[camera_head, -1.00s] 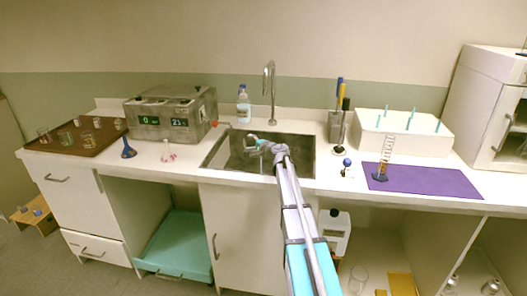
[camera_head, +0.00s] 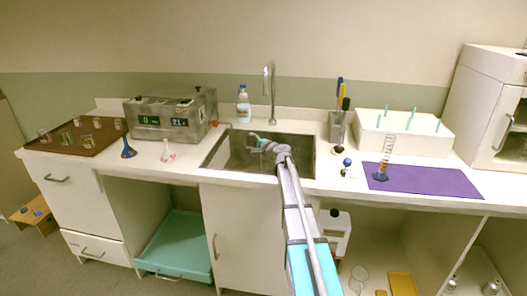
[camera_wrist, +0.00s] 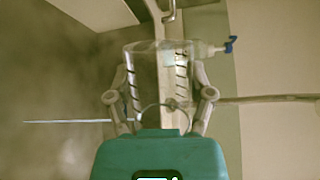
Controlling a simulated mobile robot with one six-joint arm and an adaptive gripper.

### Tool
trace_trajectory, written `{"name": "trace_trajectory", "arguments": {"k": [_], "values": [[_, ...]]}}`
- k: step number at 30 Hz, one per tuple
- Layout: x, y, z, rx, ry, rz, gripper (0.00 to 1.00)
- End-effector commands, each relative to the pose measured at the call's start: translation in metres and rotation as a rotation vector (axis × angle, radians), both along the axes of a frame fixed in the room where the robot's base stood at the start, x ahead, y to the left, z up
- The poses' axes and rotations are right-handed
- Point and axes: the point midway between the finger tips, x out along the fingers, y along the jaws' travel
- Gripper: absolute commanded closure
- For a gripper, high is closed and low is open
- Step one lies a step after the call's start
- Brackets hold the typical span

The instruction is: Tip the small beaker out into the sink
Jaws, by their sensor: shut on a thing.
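The sink (camera_head: 222,158) is a dark metal basin set in the counter. My gripper (camera_head: 252,141) is over the basin, seen small in the head view. In the wrist view my gripper (camera_wrist: 157,78) has a dark-ribbed finger on each side of the small beaker (camera_wrist: 150,62), a clear glass vessel, and is shut on it. The beaker is too small in the head view to tell its tilt. I cannot make out any liquid in it.
A tall tap (camera_head: 270,95) stands behind the sink, with a wash bottle (camera_head: 243,105) to its left. A steel bath with displays (camera_head: 170,118) and a brown tray (camera_head: 65,146) are further left. A holder with pens (camera_head: 338,125) and a purple mat (camera_head: 440,183) are on the right.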

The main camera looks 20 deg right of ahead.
Motion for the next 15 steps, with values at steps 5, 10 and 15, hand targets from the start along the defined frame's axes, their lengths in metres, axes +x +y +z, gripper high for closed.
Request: {"name": "trace_trajectory", "arguments": {"k": [5,10,15], "values": [[-0.0001,-0.0021,0.0018,0.059,-0.004,0.0,0.87],[-0.0003,-0.0028,0.0032,0.083,-0.006,0.001,0.87],[-0.0002,-0.0028,0.0033,0.083,-0.006,0.0,0.87]]}}
